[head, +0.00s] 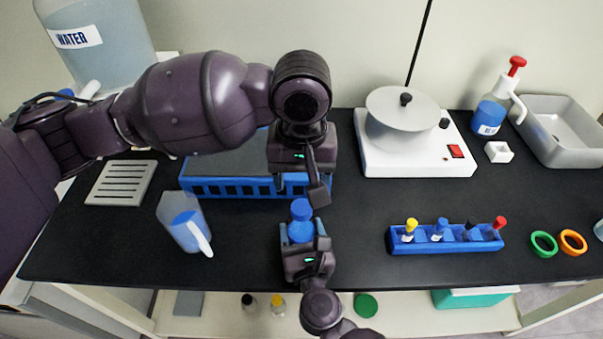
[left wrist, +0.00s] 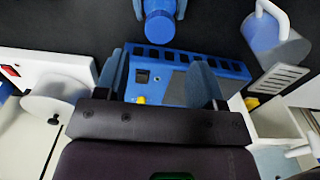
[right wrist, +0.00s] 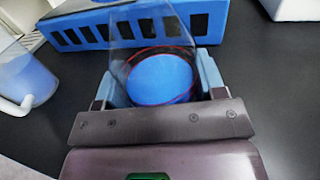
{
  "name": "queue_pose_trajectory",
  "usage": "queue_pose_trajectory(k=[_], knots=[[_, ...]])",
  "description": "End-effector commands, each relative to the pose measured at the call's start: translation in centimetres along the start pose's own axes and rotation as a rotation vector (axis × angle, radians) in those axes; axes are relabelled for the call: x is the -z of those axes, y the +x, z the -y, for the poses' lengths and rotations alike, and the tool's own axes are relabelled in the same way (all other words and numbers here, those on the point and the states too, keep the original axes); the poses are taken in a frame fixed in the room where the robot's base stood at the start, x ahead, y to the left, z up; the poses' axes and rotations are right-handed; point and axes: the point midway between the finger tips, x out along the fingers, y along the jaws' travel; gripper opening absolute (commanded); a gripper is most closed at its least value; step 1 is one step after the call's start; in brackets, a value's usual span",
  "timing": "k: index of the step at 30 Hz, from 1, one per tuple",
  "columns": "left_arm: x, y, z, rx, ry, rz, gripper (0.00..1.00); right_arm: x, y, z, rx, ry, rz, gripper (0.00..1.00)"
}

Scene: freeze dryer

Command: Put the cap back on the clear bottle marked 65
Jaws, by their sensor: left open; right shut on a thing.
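My right gripper (head: 307,252) is shut on a small clear bottle with blue in it (head: 300,231), upright over the front of the black bench. The bottle shows between the right fingers in the right wrist view (right wrist: 162,78). A rounded blue piece (head: 301,209) shows at its top; I cannot tell whether this is the cap seated or only resting there. No 65 mark is readable. My left gripper (head: 318,190) is open and empty, pointing down just behind and above the bottle. In the left wrist view the blue top (left wrist: 160,27) lies beyond the open left fingers.
A blue slotted box (head: 235,188) stands behind. A handled jug (head: 187,230) is to the left. A blue rack (head: 445,238) with several colour-capped vials and a white stirrer plate (head: 415,160) are to the right. Bare bench lies between the bottle and rack.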

Motion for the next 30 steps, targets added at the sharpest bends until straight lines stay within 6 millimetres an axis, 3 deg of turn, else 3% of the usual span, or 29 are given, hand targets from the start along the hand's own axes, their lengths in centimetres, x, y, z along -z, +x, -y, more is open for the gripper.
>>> queue_pose_trajectory(k=[13,30], knots=[[0.0,0.8,0.0,0.000,0.000,0.001,0.62,0.0,0.0,0.0,0.000,0.000,0.000,0.00],[0.0,7.5,0.0,0.000,0.001,0.001,0.62,0.0,0.0,0.0,0.000,0.000,0.000,0.00]])
